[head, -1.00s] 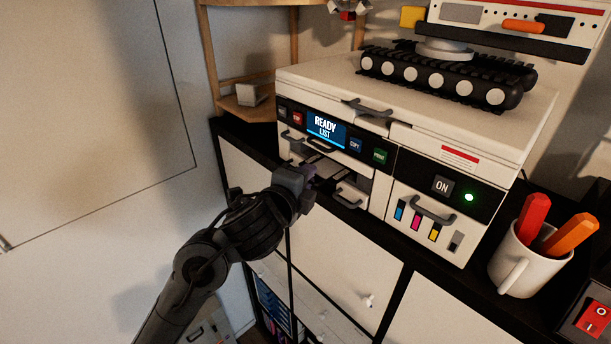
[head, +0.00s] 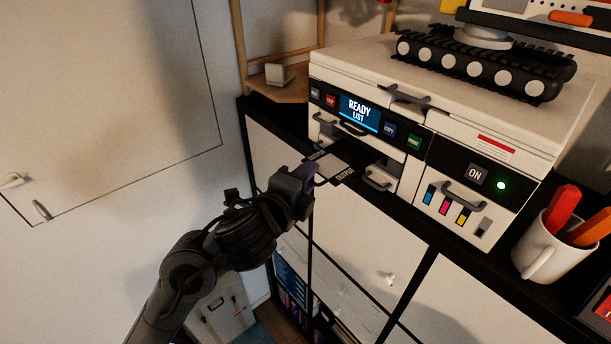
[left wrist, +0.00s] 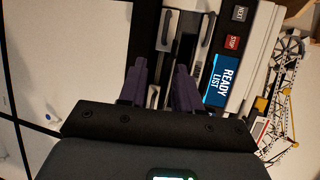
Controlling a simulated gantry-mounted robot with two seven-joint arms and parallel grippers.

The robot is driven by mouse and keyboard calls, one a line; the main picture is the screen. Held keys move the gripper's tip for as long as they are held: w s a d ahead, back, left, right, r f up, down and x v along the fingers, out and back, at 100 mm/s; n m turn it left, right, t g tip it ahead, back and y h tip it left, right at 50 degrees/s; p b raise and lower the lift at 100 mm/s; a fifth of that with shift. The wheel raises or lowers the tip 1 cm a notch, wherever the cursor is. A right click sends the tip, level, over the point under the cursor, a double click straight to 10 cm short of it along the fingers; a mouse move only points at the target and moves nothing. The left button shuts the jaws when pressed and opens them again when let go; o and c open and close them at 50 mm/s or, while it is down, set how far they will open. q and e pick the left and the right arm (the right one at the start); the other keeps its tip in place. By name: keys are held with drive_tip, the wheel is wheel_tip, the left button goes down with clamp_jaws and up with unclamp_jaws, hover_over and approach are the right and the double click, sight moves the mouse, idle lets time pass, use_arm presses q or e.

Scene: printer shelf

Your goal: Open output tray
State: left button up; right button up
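The output tray (head: 344,160), a thin dark plate with an "OUTPUT" label on its front edge, sticks out from the slot in the printer front (head: 408,165) in the head view. My left gripper (head: 314,174) is at the tray's front left edge. Whether it touches the tray is hard to tell. In the left wrist view, the two purple fingers of my left gripper (left wrist: 160,80) are apart, and I see nothing clearly clamped between them. The printer screen (left wrist: 221,80) reads "READY LIST". My right gripper is not in view.
The printer stands on a black-framed cabinet with white doors (head: 350,240). A white mug (head: 545,250) with red and orange sticks stands to its right. A tracked model (head: 480,68) sits on top of the printer. A grey drawer handle (head: 378,181) is just right of the tray.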

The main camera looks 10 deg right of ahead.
use_arm(q)
drive_tip(key=shift+r, duration=0.2)
drive_tip(key=p+v, duration=0.1)
drive_tip(key=v, duration=0.9)
drive_tip(key=shift+s+a, duration=0.25)
drive_tip(key=shift+s, duration=0.05)
